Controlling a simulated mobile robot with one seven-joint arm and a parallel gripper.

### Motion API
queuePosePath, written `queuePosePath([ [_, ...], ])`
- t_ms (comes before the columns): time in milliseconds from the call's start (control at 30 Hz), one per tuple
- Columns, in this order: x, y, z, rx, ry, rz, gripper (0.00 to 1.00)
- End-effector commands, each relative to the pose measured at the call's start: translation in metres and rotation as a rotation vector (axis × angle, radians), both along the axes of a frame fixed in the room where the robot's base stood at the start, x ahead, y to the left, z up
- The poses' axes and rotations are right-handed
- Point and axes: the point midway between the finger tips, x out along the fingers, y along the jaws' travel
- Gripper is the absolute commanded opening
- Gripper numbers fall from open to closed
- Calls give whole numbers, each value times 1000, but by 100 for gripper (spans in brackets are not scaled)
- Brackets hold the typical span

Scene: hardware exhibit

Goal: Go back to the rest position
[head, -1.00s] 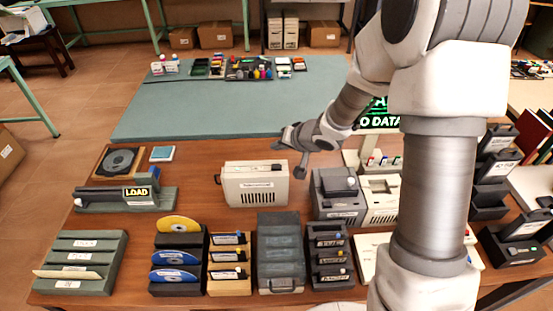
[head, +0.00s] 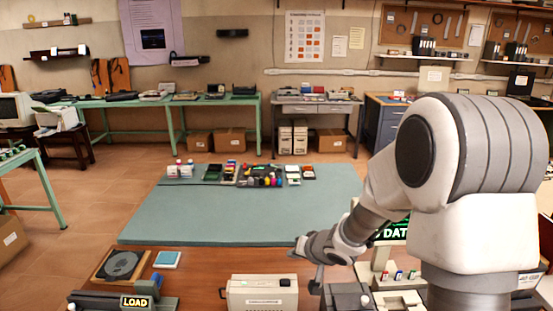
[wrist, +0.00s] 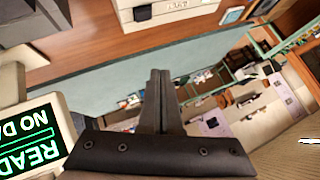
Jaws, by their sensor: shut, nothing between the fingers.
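My gripper (head: 298,250) is at the end of my arm in the head view, above the far part of the wooden table and pointing left. In the wrist view its two dark fingers (wrist: 160,75) lie together with nothing between them. The fingers are clear of the table objects in the wrist view. My arm stands at the right of the head view and hides part of the table and a screen.
A beige box (head: 260,290) stands on the wooden table near my gripper. A lit screen (wrist: 30,140) is at the left of the wrist view. A "LOAD" device (head: 135,301) is at front left. Beyond is a mostly bare teal surface (head: 220,222) with small items.

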Motion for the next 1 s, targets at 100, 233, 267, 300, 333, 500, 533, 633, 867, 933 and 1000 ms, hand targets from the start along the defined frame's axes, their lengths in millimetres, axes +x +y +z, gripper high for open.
queuePosePath([
  [100, -3, -26, 39, -116, -56, -49, 0],
  [233, -20, -58, 79, -253, -84, -109, 0],
  [267, -25, -65, 87, -280, -85, -122, 0],
  [300, -33, -73, 98, -315, -85, -138, 0],
  [333, -40, -79, 106, -339, -82, -150, 0],
  [500, -86, -105, 142, -446, -45, -193, 0],
  [533, -96, -109, 148, -459, -36, -197, 0],
  [633, -129, -116, 162, -492, 4, -200, 0],
  [867, -211, -115, 179, -503, 101, -136, 0],
  [933, -235, -110, 180, -494, 126, -100, 0],
  [1000, -254, -104, 180, -480, 145, -62, 0],
])
